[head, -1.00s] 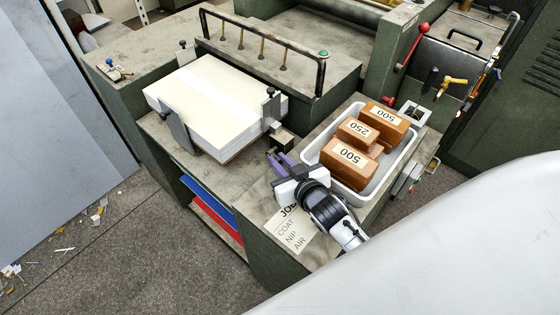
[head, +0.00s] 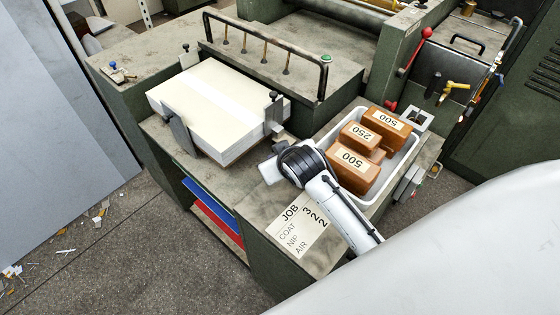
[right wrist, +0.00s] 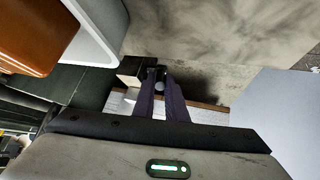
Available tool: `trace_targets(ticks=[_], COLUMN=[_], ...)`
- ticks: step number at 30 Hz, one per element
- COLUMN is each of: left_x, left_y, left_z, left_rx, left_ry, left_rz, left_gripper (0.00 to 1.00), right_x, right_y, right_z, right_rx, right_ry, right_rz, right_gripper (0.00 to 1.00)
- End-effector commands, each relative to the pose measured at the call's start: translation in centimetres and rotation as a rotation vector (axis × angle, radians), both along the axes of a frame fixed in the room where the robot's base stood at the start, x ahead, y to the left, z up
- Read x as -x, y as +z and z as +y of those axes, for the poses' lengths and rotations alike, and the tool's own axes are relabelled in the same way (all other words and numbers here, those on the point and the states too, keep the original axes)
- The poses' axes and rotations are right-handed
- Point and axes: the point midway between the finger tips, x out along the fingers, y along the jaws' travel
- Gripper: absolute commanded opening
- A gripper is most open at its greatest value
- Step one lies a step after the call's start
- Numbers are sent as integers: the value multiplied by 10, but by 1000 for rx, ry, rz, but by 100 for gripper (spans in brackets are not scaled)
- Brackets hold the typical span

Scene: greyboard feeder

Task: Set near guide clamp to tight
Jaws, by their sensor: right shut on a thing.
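The side guide (head: 274,115) with a black knob on top stands upright against the right side of the paper stack (head: 215,100). My right gripper (right wrist: 161,84) is low beside this guide, and its fingers are hidden behind my wrist in the head view. In the right wrist view its purple fingers are shut on a small dark part with a round grey end, the near guide clamp (right wrist: 159,87). A beige block (right wrist: 130,70) sits just left of the fingertips. The clamp's setting cannot be read. My left gripper is not in view.
A white tray (head: 404,164) with brown weights (head: 350,170) stands right of my right arm. A job card (head: 297,235) lies on the bench in front. Another guide plate (head: 179,134) stands at the stack's front left. A black rail (head: 262,43) rises behind.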

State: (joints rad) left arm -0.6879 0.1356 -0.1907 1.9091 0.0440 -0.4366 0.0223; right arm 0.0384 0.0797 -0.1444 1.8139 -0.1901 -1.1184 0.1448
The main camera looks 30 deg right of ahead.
Motion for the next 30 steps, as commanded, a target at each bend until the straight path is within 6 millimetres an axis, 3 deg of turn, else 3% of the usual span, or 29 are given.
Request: trace_targets(ticks=[18,30], left_x=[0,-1], left_y=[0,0], left_z=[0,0], left_rx=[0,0], left_ry=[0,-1], left_rz=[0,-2], left_gripper=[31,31], right_x=[-29,-36], right_y=[14,14], right_z=[11,13], right_rx=[174,219], right_ry=[0,0], right_rz=[501,635], right_gripper=[0,0])
